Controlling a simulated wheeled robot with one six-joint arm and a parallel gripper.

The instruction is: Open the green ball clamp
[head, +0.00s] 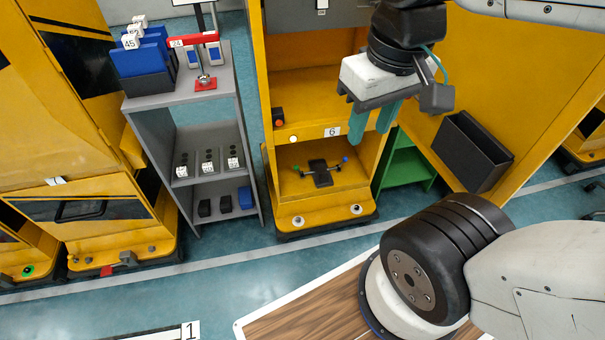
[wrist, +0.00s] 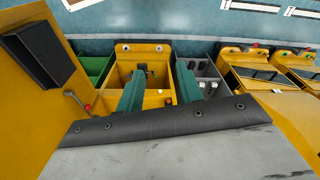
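A small black clamp mechanism (head: 320,173) sits in the lower compartment of the yellow cabinet, with thin arms to each side. A green ball (head: 297,168) is at its left end and a blue ball (head: 346,160) at its right end. I cannot tell whether the clamp by the green ball is open or shut. My gripper (head: 369,137) is open and empty, with teal fingers apart, above and right of the mechanism in the head view. In the wrist view my gripper (wrist: 160,68) points at the cabinet.
The yellow cabinet (head: 285,210) has a panel labelled 6 (head: 332,132) above the compartment. A grey shelf (head: 190,98) with blue and black items stands left. A green bin (head: 407,165) and an open yellow door (head: 490,95) with a black box (head: 470,152) stand right.

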